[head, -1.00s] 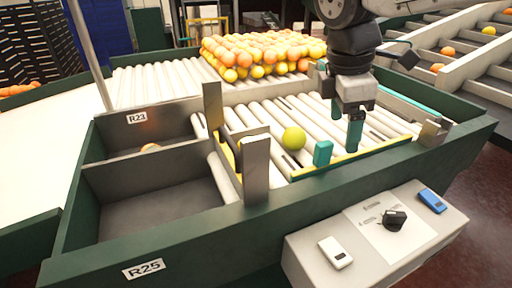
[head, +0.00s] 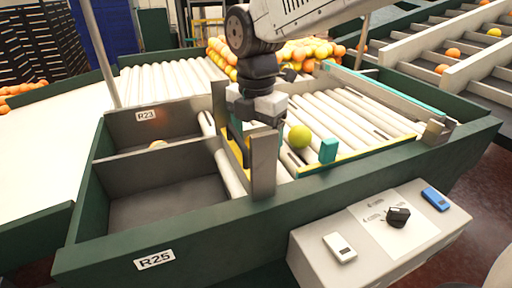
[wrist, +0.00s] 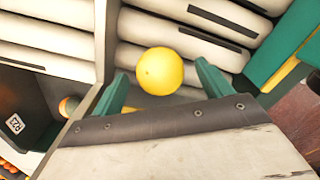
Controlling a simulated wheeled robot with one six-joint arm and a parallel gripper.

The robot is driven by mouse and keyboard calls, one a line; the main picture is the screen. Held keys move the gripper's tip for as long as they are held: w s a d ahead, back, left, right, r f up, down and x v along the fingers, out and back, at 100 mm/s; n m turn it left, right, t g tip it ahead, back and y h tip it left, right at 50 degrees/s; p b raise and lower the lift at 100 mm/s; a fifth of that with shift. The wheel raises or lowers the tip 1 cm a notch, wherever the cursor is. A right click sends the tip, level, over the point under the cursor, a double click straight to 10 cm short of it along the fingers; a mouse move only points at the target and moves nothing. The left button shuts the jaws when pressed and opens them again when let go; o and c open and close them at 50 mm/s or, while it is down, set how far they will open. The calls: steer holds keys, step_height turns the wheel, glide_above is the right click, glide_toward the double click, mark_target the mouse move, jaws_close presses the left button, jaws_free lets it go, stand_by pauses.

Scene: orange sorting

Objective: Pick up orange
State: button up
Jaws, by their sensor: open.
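A single yellow-green round fruit (head: 300,137) rests on the white rollers, right of the grey upright post. In the wrist view the fruit (wrist: 159,71) looks yellow and lies between and just beyond the teal fingertips of my gripper (wrist: 163,80). The fingers are apart with nothing held. In the head view my gripper (head: 262,110) hangs left of the fruit, its fingers mostly hidden by the post. Part of an orange fruit (head: 157,144) shows in the R23 bin, and in the wrist view (wrist: 68,106).
A heap of oranges (head: 312,50) lies behind. The R25 bin (head: 165,205) looks empty. A control box (head: 370,232) stands in front.

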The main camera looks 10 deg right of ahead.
steer(key=shift+f, duration=0.6)
steer(key=c, duration=1.1)
steer(key=shift+r, duration=0.15)
